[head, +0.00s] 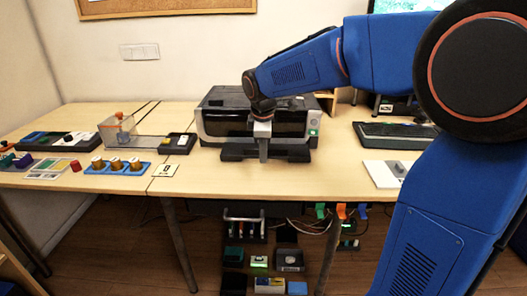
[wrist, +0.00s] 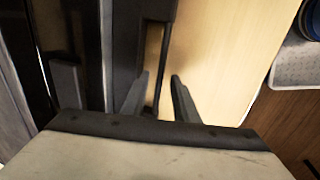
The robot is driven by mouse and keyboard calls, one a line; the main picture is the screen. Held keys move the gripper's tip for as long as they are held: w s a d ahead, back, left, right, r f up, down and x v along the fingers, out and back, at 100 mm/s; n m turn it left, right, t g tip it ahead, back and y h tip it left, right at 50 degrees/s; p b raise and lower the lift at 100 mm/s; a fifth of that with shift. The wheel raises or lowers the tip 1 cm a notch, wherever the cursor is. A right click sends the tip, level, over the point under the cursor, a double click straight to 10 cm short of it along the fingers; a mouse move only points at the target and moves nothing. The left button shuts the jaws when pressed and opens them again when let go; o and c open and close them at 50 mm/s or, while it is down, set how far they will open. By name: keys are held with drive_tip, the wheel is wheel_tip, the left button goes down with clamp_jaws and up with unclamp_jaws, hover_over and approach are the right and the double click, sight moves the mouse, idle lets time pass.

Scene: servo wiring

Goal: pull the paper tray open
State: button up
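The printer (head: 222,125) is a dark grey and black box on the wooden table. Its black paper tray (head: 236,154) shows as a low strip along the printer's bottom front. My gripper (head: 263,158) is in front of the printer, pointing down at the middle of the tray's front, and hides part of it. In the wrist view my gripper (wrist: 160,78) has its two fingers apart. The dark tray edge (wrist: 155,25) runs down towards the gap between the fingers. I cannot tell whether either finger touches it.
A keyboard (head: 393,134) and a white pad (head: 380,174) lie right of the printer. A small black box (head: 177,144), a clear bin (head: 117,134) and a blue holder (head: 118,168) stand to the left. The table in front of the tray is clear up to its front edge.

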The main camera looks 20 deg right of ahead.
drive_tip(key=shift+c, duration=0.3)
clamp_jaws()
idle(1.2)
